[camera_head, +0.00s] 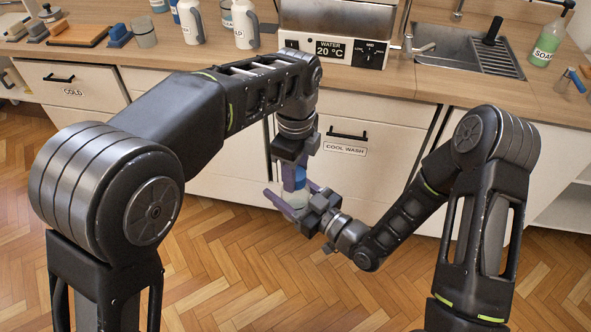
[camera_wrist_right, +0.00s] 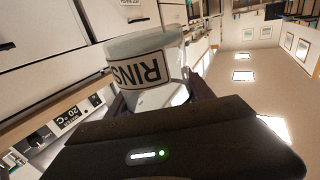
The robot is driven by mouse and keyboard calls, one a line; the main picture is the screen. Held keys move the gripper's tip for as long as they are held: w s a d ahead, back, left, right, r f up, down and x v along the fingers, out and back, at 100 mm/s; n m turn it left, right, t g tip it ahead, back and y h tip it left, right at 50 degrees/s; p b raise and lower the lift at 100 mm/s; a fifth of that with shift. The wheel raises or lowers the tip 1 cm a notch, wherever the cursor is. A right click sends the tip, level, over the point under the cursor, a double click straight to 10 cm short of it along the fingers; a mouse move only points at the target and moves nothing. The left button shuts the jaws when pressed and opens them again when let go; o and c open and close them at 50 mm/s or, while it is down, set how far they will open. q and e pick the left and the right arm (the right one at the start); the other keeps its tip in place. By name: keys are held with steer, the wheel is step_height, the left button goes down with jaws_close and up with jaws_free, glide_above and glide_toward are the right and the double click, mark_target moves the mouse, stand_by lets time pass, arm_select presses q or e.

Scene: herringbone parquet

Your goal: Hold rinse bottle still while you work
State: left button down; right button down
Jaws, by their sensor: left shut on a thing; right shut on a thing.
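The rinse bottle (camera_head: 294,198) is in the air in front of the counter, with a pale body and a blue top (camera_head: 300,179). In the right wrist view the bottle (camera_wrist_right: 146,66) shows a white label reading "RINS", upside down and cut off by the curve. My right gripper (camera_head: 297,197) is shut on the bottle's body, one finger on each side. My left gripper (camera_head: 293,176) comes down from above and is shut on the blue top. The arms and fingers hide parts of the bottle, and the fingertip contact is small in the head view.
The counter behind holds a water unit (camera_head: 335,42) reading 20 °C, a sink (camera_head: 470,50), a green soap bottle (camera_head: 549,42), white jugs (camera_head: 245,25) and an orange board (camera_head: 80,34). Below are drawers, one labelled COOL WASH (camera_head: 350,160). The parquet floor (camera_head: 225,265) is clear.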

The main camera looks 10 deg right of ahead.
arm_select(q)
steer(key=n, duration=1.2)
steer(key=shift+n, duration=0.4)
steer(key=n, duration=0.2)
steer(key=shift+n, duration=0.4)
steer(key=n, duration=0.5)
steer(key=shift+r, duration=0.1)
steer(key=n, duration=1)
steer(key=shift+n, duration=0.3)
steer(key=n, duration=0.2)
steer(key=shift+n, duration=0.3)
steer(key=n, duration=0.9)
steer(key=shift+w+n, duration=0.1)
steer(key=shift+n, duration=0.2)
steer(key=shift+r, duration=0.2)
steer(key=shift+r, duration=0.95)
